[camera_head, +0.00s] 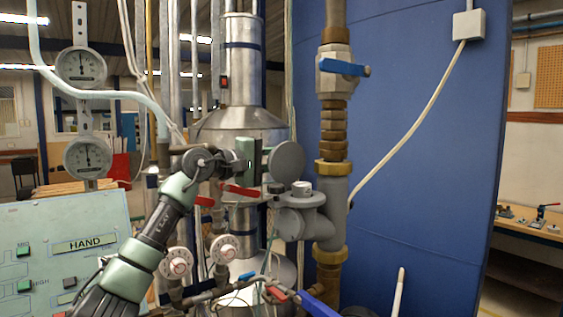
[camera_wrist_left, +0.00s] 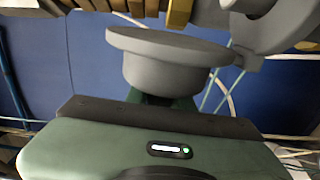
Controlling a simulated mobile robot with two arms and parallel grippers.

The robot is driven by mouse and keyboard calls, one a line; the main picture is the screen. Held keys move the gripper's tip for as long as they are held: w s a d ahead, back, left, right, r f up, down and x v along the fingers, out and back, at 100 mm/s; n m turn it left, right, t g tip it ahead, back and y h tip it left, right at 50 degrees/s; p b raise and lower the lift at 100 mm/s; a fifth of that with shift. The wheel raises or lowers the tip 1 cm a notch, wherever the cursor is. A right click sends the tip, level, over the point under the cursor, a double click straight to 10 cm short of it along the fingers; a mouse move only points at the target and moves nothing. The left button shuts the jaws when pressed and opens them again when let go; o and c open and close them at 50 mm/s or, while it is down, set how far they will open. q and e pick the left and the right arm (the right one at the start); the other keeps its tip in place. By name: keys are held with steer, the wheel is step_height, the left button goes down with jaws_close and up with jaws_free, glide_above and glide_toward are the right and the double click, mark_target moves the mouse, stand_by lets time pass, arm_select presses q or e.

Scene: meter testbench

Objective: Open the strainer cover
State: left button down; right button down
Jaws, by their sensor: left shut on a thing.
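The strainer cover is a grey round disc (camera_head: 287,160) with a narrower boss, and it also shows in the left wrist view (camera_wrist_left: 170,50). My left gripper (camera_head: 262,157) is shut on the cover's boss, seen at the left of the disc. The fingers are mostly hidden under the cover in the left wrist view. The grey strainer body (camera_head: 305,222) is on the vertical pipe, lower and to the right of the cover. In the head view the disc appears above the body, with a gap between them. My right gripper is not in view.
A brass-fitted pipe with a blue valve handle (camera_head: 343,67) rises at the right. A control panel (camera_head: 65,250) stands at the left. A blue wall (camera_head: 430,150) is behind.

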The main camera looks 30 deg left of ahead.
arm_select(q)
steer(key=c, duration=1.2)
jaws_free()
steer(key=shift+c, duration=0.2)
steer(key=shift+s+a+f+b, duration=0.15)
steer(key=shift+s+a+b, duration=0.05)
steer(key=shift+s+b, duration=0.15)
steer(key=b+v, duration=0.3)
steer(key=v, duration=0.4)
